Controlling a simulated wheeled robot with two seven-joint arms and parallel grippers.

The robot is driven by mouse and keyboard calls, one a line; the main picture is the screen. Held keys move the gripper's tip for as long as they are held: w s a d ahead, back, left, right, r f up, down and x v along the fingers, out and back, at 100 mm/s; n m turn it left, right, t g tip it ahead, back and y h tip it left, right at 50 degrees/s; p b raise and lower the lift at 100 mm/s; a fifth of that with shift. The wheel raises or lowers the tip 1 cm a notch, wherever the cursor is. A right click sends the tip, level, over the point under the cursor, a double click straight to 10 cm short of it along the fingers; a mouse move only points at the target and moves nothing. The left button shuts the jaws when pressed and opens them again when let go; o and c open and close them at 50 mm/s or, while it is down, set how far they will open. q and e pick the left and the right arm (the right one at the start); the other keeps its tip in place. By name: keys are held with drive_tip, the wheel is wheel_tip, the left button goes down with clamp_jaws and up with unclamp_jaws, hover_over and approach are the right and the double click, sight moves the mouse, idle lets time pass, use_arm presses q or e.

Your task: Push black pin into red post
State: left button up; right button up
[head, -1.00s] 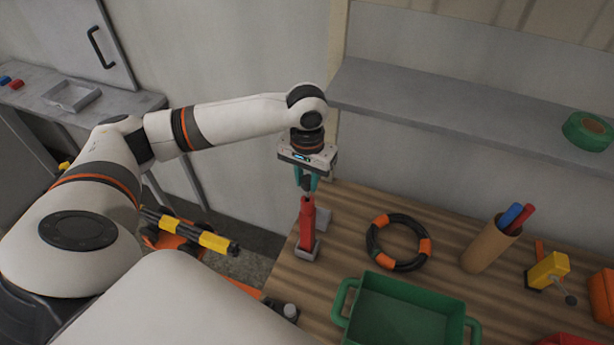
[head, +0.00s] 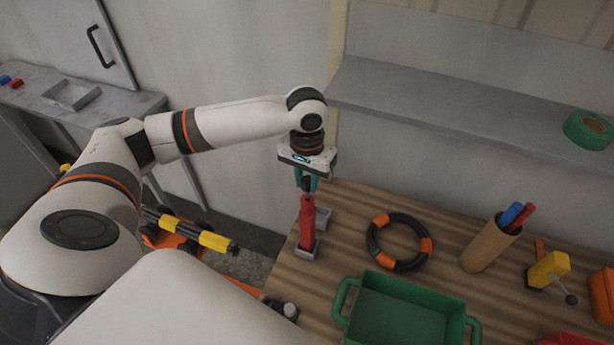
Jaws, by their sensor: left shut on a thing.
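The red post (head: 307,222) stands upright in a grey base at the left end of the wooden table. My left gripper (head: 306,184) points down right above the post, with its teal fingers shut on the small black pin (head: 307,187). The pin is mostly hidden between the fingers. Its lower end is at the top of the post; I cannot tell how deep it sits. My right gripper is not in view.
A black and orange hose ring (head: 398,242) lies right of the post. A green bin (head: 400,310) stands in front of it. A cardboard tube (head: 490,245) with pens and a yellow tool (head: 547,271) are further right. A grey shelf (head: 450,110) runs behind.

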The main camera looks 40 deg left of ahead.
sight(307, 191)
use_arm(q)
drive_tip(key=shift+f+b, duration=0.45)
drive_tip(key=shift+f, duration=1.7)
drive_tip(key=o, duration=1.1)
drive_tip(key=shift+c, duration=0.2)
drive_tip(key=shift+r, duration=0.1)
wheel_tip(307, 191, up, 12)
drive_tip(key=shift+f+b, duration=0.1)
drive_tip(key=shift+b, duration=1.1)
